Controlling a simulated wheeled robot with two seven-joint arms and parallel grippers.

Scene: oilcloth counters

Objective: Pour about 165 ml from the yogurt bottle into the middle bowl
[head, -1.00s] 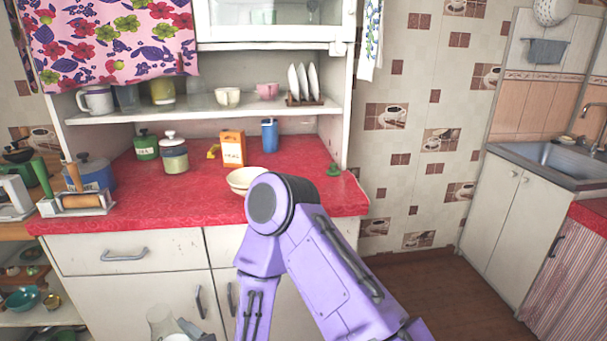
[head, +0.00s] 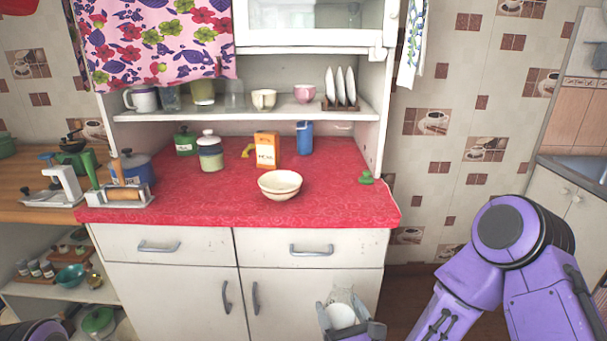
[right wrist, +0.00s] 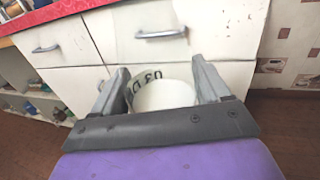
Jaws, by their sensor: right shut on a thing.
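My right gripper (head: 350,325) is low in front of the cabinet doors, below the counter's front edge. It is shut on a whitish bottle (head: 341,315), which I take as the yogurt bottle. In the right wrist view the bottle (right wrist: 165,96) sits between the two fingers (right wrist: 163,92), pale with dark lettering partly visible. Its lower part is hidden by the gripper. A cream bowl (head: 280,186) stands upright on the red counter near its front edge; its inside looks empty. It is the only bowl I see on this counter. My left gripper is not in view.
On the red counter (head: 220,205) stand an orange-and-white carton (head: 266,150), a blue cup (head: 304,138), lidded jars (head: 209,152) and a small green object (head: 366,178). A shelf (head: 225,113) with cups and plates hangs above. The counter around the bowl is clear.

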